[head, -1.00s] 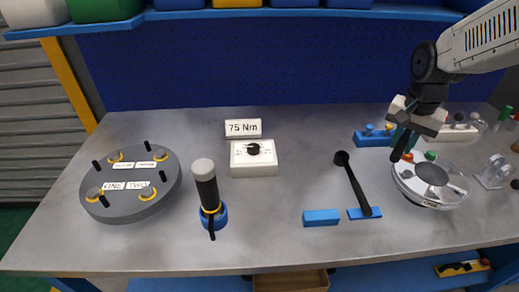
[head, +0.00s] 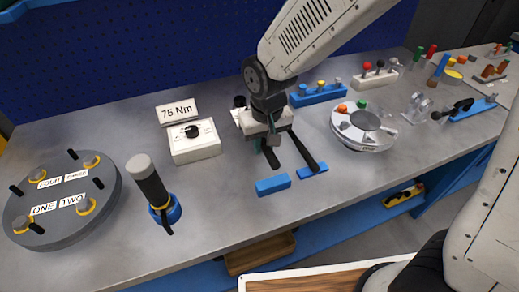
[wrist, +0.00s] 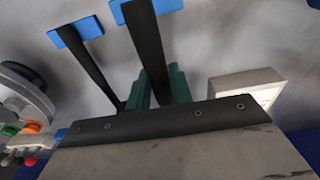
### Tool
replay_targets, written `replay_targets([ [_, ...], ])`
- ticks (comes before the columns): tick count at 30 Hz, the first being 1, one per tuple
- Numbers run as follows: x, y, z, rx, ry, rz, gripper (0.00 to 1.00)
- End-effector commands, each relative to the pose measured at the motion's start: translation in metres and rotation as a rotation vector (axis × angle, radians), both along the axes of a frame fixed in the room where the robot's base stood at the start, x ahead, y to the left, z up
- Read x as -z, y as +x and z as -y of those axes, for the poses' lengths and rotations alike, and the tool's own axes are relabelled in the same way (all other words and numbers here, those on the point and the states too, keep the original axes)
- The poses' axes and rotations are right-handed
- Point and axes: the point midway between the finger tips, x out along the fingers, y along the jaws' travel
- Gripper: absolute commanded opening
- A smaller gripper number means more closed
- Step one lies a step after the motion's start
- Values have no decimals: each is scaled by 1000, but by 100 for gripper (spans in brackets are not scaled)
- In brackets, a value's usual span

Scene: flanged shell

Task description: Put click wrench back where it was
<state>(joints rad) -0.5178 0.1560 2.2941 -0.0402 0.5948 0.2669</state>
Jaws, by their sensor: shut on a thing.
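The click wrench (head: 271,157) is a black bar held in my gripper (head: 262,145), above the middle of the bench. In the wrist view its black shaft (wrist: 146,42) runs from between the green fingers (wrist: 168,88) out over a blue block. That block is the left blue block (head: 272,185); whether the wrench touches it I cannot tell. A second black wrench (head: 303,150) lies just right, its end on the right blue block (head: 313,170). The gripper hides part of the held wrench.
A white dial box (head: 195,142) and a 75 Nm sign (head: 177,111) stand left of my gripper. A grey disc (head: 62,205) is far left. A round silver shell (head: 363,128) stands right. The front bench strip is clear.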

Motion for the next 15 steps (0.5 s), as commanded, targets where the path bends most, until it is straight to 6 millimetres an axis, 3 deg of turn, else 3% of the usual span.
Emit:
replay_targets([
  [15,54,1,2,5,1,1,0],
])
